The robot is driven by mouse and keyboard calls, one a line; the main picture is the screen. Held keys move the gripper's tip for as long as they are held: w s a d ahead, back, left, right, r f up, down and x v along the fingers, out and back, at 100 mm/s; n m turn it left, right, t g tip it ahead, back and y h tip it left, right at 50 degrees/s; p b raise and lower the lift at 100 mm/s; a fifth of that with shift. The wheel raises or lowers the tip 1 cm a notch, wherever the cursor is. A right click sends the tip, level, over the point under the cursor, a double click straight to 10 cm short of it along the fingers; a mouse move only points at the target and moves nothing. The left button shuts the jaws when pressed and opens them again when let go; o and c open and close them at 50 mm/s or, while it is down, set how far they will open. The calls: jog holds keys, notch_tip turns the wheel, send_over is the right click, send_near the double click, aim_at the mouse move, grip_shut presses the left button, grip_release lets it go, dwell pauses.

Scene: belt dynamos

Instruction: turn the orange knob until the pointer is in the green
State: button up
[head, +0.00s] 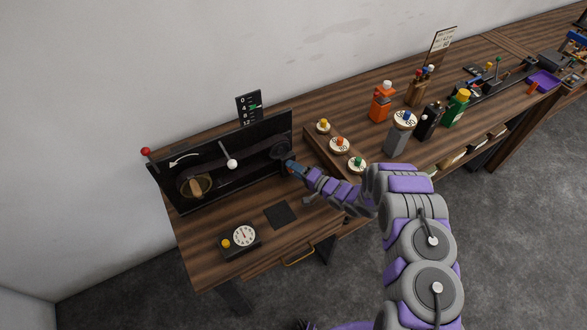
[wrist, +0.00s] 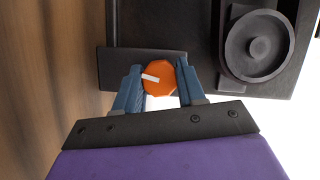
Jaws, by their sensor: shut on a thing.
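The orange knob (wrist: 159,78) with a white mark shows in the wrist view, between the two blue fingers of my gripper (wrist: 160,84). The fingers are shut on it from both sides. In the head view my gripper (head: 291,168) is at the right end of the black belt panel (head: 240,160), and the knob is hidden there. A small black scale (head: 249,107) with numbers and a green mark stands behind the panel. The pointer against the green is too small to tell.
A red ball lever (head: 146,151) and a white ball (head: 232,164) stick out from the panel. A small box with a dial (head: 243,236) sits in front. Several round-topped items, bottles and an orange container (head: 381,105) stand to the right. A dark pad (head: 283,215) lies on the bench.

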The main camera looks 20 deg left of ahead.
jog(key=m, duration=0.2)
jog(key=m+y+b, duration=0.1)
jog(key=m+t+y+b, duration=0.1)
jog(key=m, duration=0.1)
jog(key=shift+w+d+f+m, duration=0.1)
jog(key=shift+d+f+m, duration=0.1)
jog(key=shift+f+m, duration=0.15)
dwell(0.5)
jog(key=o, duration=0.9)
jog(key=shift+w+f, duration=0.1)
jog(key=shift+o, duration=0.8)
jog(key=shift+r, duration=0.2)
jog(key=b+v, duration=0.1)
jog(key=v, duration=1.6)
jog(key=shift+d+f, duration=0.15)
jog(key=shift+d, duration=0.05)
